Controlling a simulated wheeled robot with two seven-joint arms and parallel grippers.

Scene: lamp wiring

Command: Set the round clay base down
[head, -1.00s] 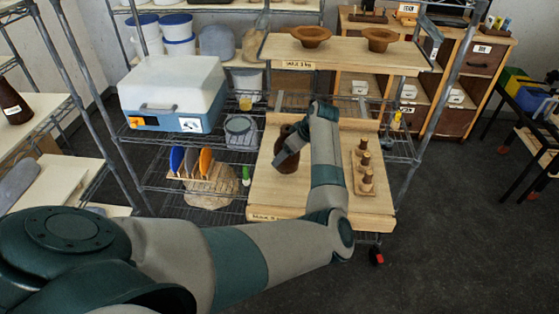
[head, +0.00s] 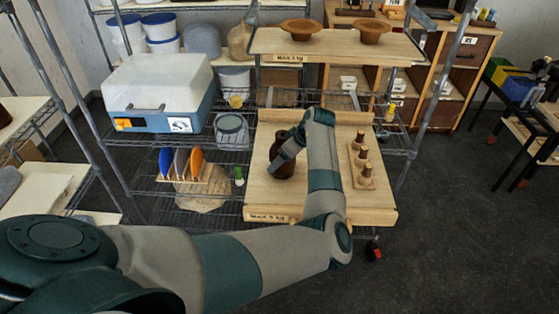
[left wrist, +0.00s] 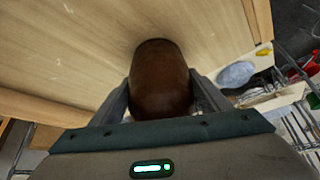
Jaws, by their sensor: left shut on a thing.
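The brown clay base (head: 286,168) is at the left part of the lower wooden board (head: 330,207). My left gripper (head: 279,160) reaches down to it from above, its arm crossing the board. In the left wrist view the base (left wrist: 161,82) is a dark, glossy, rounded body between the two fingers of my left gripper (left wrist: 163,95), which are shut on it. Pale wood lies behind it. The fingers and arm partly hide the base in the head view, and I cannot tell whether its underside touches the board. My right gripper is not in view.
A wooden block with several pegs (head: 361,165) stands on the board's right side. An upper shelf board (head: 335,42) holds two clay bowls (head: 300,28). A blue and white box (head: 160,92) and a rack of coloured discs (head: 184,165) are at left. The board's front middle is clear.

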